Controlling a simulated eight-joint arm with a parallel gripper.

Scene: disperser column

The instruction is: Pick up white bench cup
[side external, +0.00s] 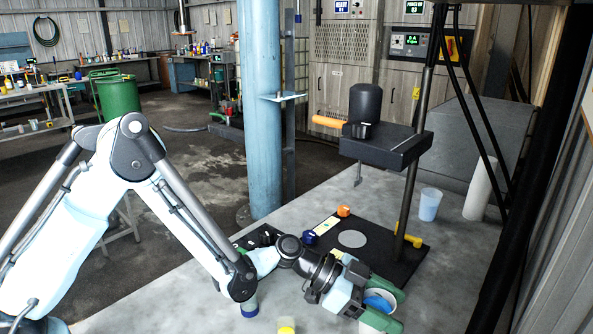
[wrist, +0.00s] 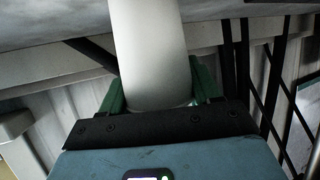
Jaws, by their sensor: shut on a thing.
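The white bench cup (side external: 368,293) is at the lower right of the side external view, between the two green fingers of my gripper (side external: 398,308). Its rim shows, with blue inside. In the wrist view the white cup (wrist: 150,50) fills the space between the green fingers, and my gripper (wrist: 160,88) is shut on its sides. My gripper lies low over the grey bench, in front of the black base plate. The fingers and wrist hide part of the cup. I cannot tell whether its bottom touches the bench.
The disperser motor (side external: 365,105) hangs on a post above the black base plate (side external: 385,257). A translucent cup with blue contents (side external: 429,207) and a white cylinder (side external: 480,190) stand behind to the right. A yellow-topped container (side external: 286,326) and a blue jar (side external: 249,307) stand at the front.

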